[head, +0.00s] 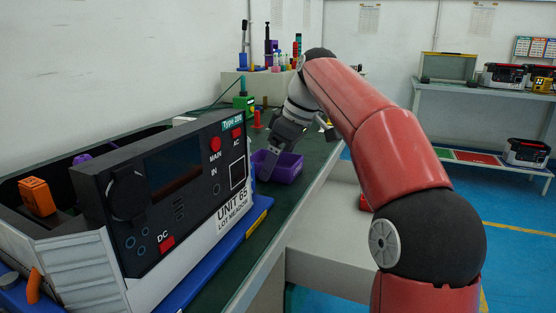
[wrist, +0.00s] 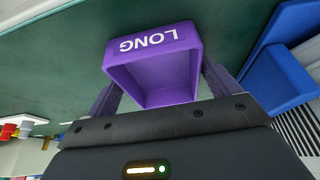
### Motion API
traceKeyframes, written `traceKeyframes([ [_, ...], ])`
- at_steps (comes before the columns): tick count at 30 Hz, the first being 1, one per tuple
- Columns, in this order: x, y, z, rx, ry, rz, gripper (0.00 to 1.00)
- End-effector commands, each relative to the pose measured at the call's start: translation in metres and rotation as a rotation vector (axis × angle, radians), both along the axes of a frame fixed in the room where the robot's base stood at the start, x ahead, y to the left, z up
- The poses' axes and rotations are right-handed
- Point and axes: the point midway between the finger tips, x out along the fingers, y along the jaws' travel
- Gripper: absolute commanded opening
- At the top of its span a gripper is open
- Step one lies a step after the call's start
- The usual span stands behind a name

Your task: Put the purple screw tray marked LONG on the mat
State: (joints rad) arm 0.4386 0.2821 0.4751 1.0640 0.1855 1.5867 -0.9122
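The purple screw tray (head: 287,169) is at the green bench, beyond the big grey test unit. In the wrist view the tray (wrist: 155,60) shows white LONG lettering, upside down, on one wall; its inside looks empty. My gripper (head: 268,172) is at the tray, with one finger in front of its near side. In the wrist view my gripper (wrist: 160,85) has one finger along each side of the tray, close to its walls. I cannot tell whether they press on it, or whether the tray is raised. I cannot identify the mat with certainty.
The test unit (head: 165,180) on a blue base (head: 205,263) stands close on the left. A green block (head: 243,103) and small red objects lie beyond the tray. A rack (head: 480,95) at right has a red panel (head: 476,158) on its lower shelf. Blue floor lies between.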

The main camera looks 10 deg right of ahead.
Motion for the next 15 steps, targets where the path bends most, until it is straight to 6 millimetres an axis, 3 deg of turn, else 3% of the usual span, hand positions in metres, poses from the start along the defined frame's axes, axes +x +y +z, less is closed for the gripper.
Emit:
traceKeyframes([
  [10,0.0,0.0,0.001,0.0,0.0,0.0,0.99],
  [15,-0.002,-0.004,0.016,0.001,-0.003,-0.001,0.99],
])
